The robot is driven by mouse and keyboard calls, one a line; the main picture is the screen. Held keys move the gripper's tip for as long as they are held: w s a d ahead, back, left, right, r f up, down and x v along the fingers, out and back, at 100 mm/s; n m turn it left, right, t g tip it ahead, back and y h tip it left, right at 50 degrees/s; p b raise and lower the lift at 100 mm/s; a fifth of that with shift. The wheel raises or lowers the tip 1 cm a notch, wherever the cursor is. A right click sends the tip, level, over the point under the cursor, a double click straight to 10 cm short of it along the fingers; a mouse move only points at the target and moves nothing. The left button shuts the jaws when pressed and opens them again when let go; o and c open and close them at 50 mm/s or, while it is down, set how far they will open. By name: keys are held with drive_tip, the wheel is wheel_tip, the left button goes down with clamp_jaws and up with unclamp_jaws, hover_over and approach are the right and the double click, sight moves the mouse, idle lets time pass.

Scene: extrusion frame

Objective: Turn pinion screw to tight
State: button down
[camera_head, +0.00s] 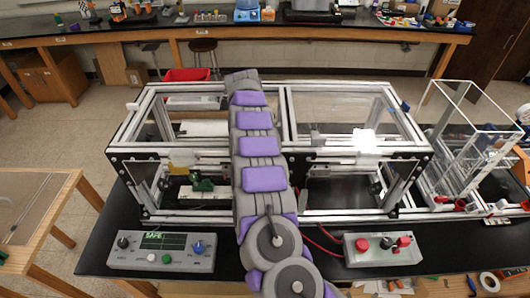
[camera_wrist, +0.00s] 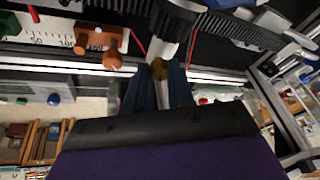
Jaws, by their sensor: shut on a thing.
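In the wrist view, my gripper (camera_wrist: 158,88) has its two blue-grey fingers on either side of a small brass screw head (camera_wrist: 158,69), which I take to be the pinion screw. The fingers are shut on it. The screw sits at the end of a pale shaft (camera_wrist: 165,50) below a black housing (camera_wrist: 178,18). A black toothed rack (camera_wrist: 235,33) runs past the housing. How tight the screw is cannot be told. In the head view, my arm hides the gripper and the screw.
The aluminium extrusion frame (camera_head: 425,150) surrounds the work area. An orange-brown clamp (camera_wrist: 100,40) stands by a ruled scale (camera_wrist: 45,32) left of the fingers. Red wires (camera_wrist: 137,42) hang close by. Control boxes (camera_head: 160,252) (camera_head: 383,248) stand in front.

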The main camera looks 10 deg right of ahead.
drive_tip(key=shift+r, duration=0.1)
drive_tip(key=c, duration=1)
unclamp_jaws()
drive_tip(key=shift+a, duration=0.1)
